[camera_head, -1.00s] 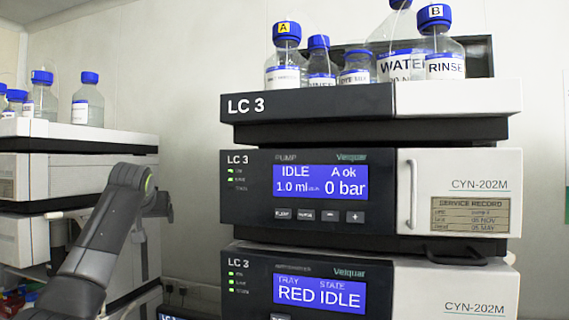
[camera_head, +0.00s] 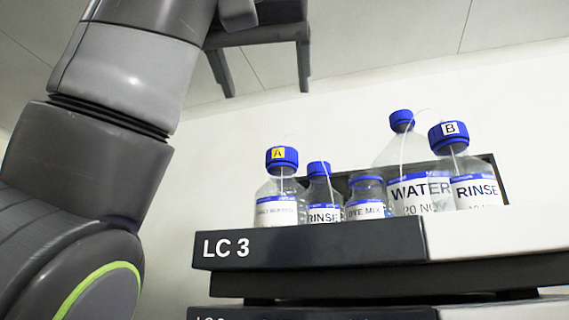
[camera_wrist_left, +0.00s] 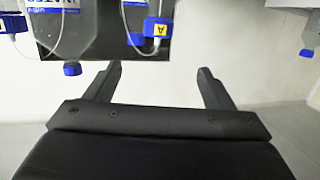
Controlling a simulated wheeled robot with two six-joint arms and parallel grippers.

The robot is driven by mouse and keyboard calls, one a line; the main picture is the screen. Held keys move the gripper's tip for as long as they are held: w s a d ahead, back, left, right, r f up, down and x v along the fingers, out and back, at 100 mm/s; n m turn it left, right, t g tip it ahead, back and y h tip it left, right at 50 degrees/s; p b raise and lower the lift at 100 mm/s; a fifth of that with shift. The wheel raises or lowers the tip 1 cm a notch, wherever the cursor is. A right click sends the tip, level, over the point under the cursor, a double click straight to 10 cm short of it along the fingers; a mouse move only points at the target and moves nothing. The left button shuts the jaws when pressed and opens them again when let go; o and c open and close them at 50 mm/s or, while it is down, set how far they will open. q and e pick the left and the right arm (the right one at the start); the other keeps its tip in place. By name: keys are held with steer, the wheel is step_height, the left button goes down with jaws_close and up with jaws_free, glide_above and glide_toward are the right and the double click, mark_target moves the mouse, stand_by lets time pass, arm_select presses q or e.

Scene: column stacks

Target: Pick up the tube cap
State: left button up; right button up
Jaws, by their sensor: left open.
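Several blue-capped bottles stand on the top tray. Blue caps sit on the A bottle (camera_head: 282,157), the left RINSE bottle (camera_head: 319,169), the DYE MIX bottle (camera_head: 367,181), the WATER bottle (camera_head: 401,121) and the B bottle (camera_head: 449,136). Thin tubes run from some caps; I cannot tell which one is the tube cap. My left gripper (camera_head: 266,90) is open and empty, hanging above and apart from the A bottle. In the left wrist view, bottles appear upside down; the A cap (camera_wrist_left: 150,27) is just beyond my open fingers (camera_wrist_left: 160,70). My right gripper is out of view.
The dark tray front marked LC 3 (camera_head: 300,249) tops the instrument stack. A dark panel stands behind the bottles. The pale wall (camera_head: 300,125) is behind. Another bottle's cap (camera_wrist_left: 307,53) shows at the right of the left wrist view.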

mark_target(282, 153)
arm_select(q)
steer(key=p+x, duration=0.5)
steer(key=x, duration=0.3)
steer(key=p+x, duration=0.5)
steer(key=x, duration=0.3)
steer(key=shift+d+r+p, duration=0.2)
steer(key=shift+p, duration=0.1)
steer(key=shift+w+f, duration=0.2)
steer(key=shift+w, duration=0.15)
steer(key=shift+s, duration=0.1)
steer(key=shift+s, duration=0.1)
steer(key=shift+c, duration=1.1)
steer(key=c, duration=0.8)
steer(key=shift+r, duration=0.15)
steer(key=shift+c, duration=0.2)
